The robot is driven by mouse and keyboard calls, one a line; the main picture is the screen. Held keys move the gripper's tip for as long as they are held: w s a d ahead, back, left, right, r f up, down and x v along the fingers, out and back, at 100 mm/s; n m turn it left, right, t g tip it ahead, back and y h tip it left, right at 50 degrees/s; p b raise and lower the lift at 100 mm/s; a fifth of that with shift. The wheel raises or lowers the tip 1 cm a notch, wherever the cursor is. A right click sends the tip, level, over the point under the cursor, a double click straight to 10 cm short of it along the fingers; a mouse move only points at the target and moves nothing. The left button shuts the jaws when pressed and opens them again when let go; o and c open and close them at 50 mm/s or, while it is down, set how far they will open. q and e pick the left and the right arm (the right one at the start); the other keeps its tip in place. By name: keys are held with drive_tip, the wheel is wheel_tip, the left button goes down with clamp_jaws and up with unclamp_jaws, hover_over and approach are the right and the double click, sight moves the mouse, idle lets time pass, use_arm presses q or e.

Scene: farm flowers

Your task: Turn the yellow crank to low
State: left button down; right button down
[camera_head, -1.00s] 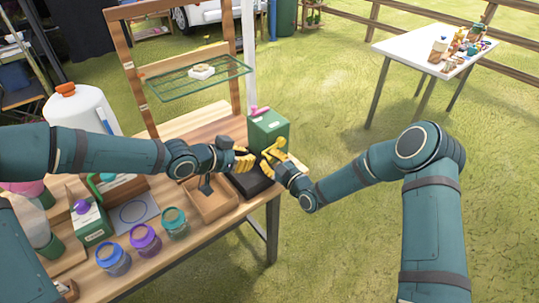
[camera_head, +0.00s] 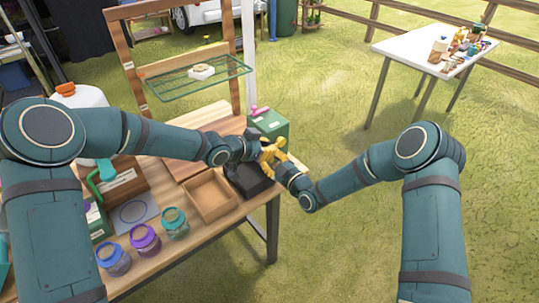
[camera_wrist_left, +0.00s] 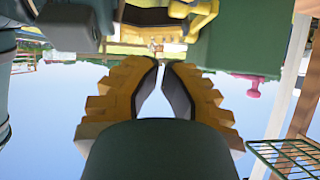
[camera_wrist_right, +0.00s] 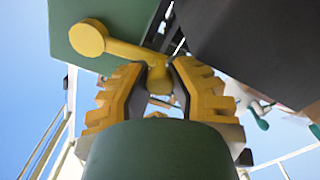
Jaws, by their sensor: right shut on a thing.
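The yellow crank (camera_wrist_right: 118,47) is on the side of the green box (camera_head: 271,124), with its round knob up-left in the right wrist view. My right gripper (camera_wrist_right: 158,76) is shut on the crank's end. In the head view, my right gripper (camera_head: 279,160) is at the box's front, and the crank is hard to tell from the yellow fingers. My left gripper (camera_head: 265,150) is close beside it. In the left wrist view, the left fingertips (camera_wrist_left: 161,64) nearly meet with nothing between them, and the crank (camera_wrist_left: 198,14) shows beyond them. No low marking is readable.
A black device (camera_head: 250,180) and an open wooden tray (camera_head: 207,207) lie left of the box. A pink knob (camera_wrist_left: 253,88) sticks out of the box. Several lidded jars (camera_head: 145,240) stand along the table's front. A wire shelf (camera_head: 190,80) is behind.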

use_arm(q)
drive_tip(key=shift+w+d+f, duration=0.15)
drive_tip(key=shift+f, duration=0.5)
drive_tip(key=shift+w+d+f, duration=0.1)
drive_tip(key=shift+f, duration=0.55)
drive_tip(key=shift+w+d+f, duration=0.15)
drive_tip(key=shift+f, duration=0.5)
drive_tip(key=shift+f, duration=0.1)
drive_tip(key=shift+f, duration=0.6)
use_arm(e)
drive_tip(key=shift+r, duration=0.1)
drive_tip(key=c, duration=0.8)
unclamp_jaws()
drive_tip(key=shift+w, duration=0.1)
